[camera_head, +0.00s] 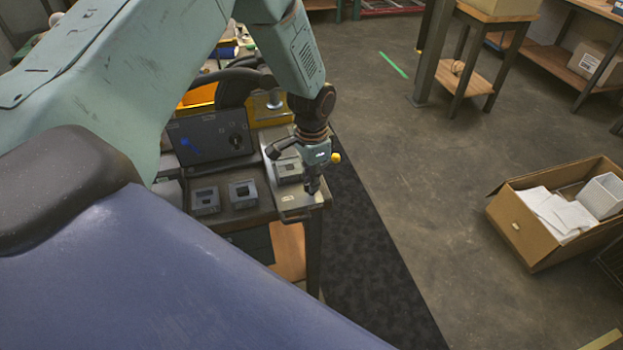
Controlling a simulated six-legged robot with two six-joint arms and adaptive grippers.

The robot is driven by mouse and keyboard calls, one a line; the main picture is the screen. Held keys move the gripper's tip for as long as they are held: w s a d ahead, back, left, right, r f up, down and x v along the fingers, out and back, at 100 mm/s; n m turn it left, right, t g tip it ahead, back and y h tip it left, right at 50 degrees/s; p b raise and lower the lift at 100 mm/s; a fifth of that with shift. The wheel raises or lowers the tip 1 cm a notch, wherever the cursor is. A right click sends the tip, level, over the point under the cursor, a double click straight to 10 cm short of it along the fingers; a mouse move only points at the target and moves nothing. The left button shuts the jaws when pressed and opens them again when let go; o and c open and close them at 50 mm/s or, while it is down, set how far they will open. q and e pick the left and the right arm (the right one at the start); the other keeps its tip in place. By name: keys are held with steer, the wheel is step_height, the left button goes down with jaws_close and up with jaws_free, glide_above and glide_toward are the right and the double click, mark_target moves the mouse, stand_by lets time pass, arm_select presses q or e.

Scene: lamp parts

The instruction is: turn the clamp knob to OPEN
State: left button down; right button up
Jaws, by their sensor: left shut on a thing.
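My left gripper (313,186) points down over the right end of the workbench, at a light metal plate (290,203). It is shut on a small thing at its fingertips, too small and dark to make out. A yellow ball (336,157) shows just right of the gripper; I cannot tell what it belongs to. A dark upright panel (210,138) stands left of the gripper, with a blue mark and a small round dark knob (235,141). I cannot tell whether this is the clamp knob, and no OPEN marking is readable. My right gripper is not in view.
Grey blocks with square recesses (205,201) (243,194) sit on the bench, with another (288,170) beside my gripper. A yellow-orange bin (199,96) is behind. An open cardboard box (535,230) lies on the floor at right. The floor between is clear.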

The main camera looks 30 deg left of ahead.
arm_select(q)
steer(key=shift+m, duration=1)
steer(key=c, duration=1.4)
jaws_free()
steer(key=shift+o, duration=0.2)
step_height(320, 180, up, 12)
steer(key=shift+s+f, duration=0.1)
